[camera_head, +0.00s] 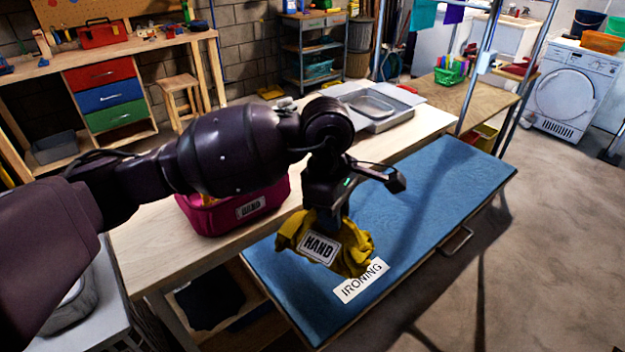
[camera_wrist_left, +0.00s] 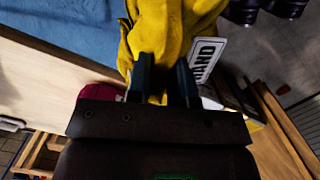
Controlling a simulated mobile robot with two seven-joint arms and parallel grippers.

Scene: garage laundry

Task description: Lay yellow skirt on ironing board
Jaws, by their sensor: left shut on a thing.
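The yellow skirt (camera_head: 355,245) is a crumpled bundle with a white "HAND" tag (camera_head: 319,248). My left gripper (camera_head: 325,218) is shut on the skirt from above, over the near part of the blue ironing board (camera_head: 440,180). In the left wrist view the skirt (camera_wrist_left: 172,35) bunches between and beyond the fingers of the left gripper (camera_wrist_left: 165,80). I cannot tell whether the skirt touches the board. The board has a white "IRONING" label (camera_head: 361,281) just in front of the skirt. My right gripper is not in view.
A magenta bin (camera_head: 225,212) stands on the wooden table (camera_head: 150,250) left of the board, partly behind my arm. A grey metal tray (camera_head: 385,118) is at the table's far end. A metal rack stands past the board's far end. Most of the board is bare.

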